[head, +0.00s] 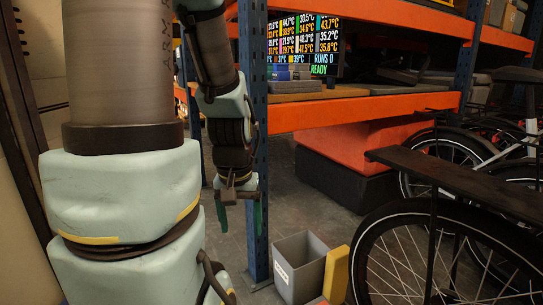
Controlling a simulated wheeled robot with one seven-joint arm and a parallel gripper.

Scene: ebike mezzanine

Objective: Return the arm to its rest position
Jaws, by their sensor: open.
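My gripper (240,213) hangs at the end of my arm, pointing down, left of the picture's middle. Its two green-tipped fingers are apart, and nothing shows between them. It appears in front of or close beside the blue rack post (256,150); the exact distance is hard to tell. The large pale-green and grey links of my own arm fill the left side of the view.
A grey open bin (300,262) stands on the floor at the lower middle, with a yellow object (336,276) beside it. Bicycles (440,235) crowd the right. An orange rack beam (365,110) carries a shelf with a temperature display (310,45).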

